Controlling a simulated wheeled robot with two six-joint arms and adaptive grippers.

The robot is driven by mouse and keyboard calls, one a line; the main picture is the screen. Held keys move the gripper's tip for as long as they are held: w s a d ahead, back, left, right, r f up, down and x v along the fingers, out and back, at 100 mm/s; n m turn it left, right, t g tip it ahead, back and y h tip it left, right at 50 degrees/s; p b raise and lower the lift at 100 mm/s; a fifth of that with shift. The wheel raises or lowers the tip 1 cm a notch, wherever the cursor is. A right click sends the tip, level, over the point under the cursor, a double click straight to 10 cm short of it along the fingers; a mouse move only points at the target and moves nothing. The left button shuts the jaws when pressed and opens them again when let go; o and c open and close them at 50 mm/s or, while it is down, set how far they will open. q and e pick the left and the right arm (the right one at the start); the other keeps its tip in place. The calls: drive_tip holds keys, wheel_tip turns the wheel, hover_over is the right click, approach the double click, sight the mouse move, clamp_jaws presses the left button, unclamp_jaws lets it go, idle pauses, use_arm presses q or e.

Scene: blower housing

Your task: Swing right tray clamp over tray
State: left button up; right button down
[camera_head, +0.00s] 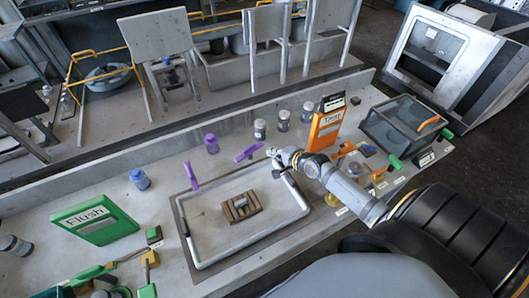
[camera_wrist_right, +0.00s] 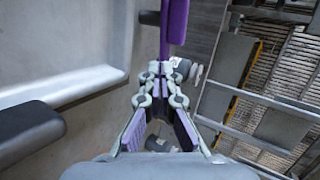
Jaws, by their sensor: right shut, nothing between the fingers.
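The tray (camera_head: 193,250) is a pale-rimmed rectangle on the bench, with a brown slatted block (camera_head: 241,206) inside it. One purple clamp (camera_head: 191,176) stands at its back left corner. The right purple clamp (camera_head: 248,152) is near the back right corner, slanting up to the right, outside the rim. My right gripper (camera_head: 274,155) is just right of this clamp, above the tray's back right corner. In the right wrist view its fingers (camera_wrist_right: 160,72) are closed together and empty. The purple clamp (camera_wrist_right: 173,25) shows just beyond the fingertips; I cannot tell whether they touch. My left gripper is not seen.
An orange labelled bin (camera_head: 326,126) and small jars (camera_head: 283,120) stand behind the right gripper. A dark box (camera_head: 402,124) and small tools are at the right. A green "Flush" board (camera_head: 96,219) and green-handled tools lie at the left.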

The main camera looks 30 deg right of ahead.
sight(250, 152)
drive_tip(key=x, duration=0.5)
drive_tip(key=shift+w+a+f+b, duration=0.1)
drive_tip(key=shift+w+b, duration=0.05)
drive_tip(key=shift+b, duration=0.2)
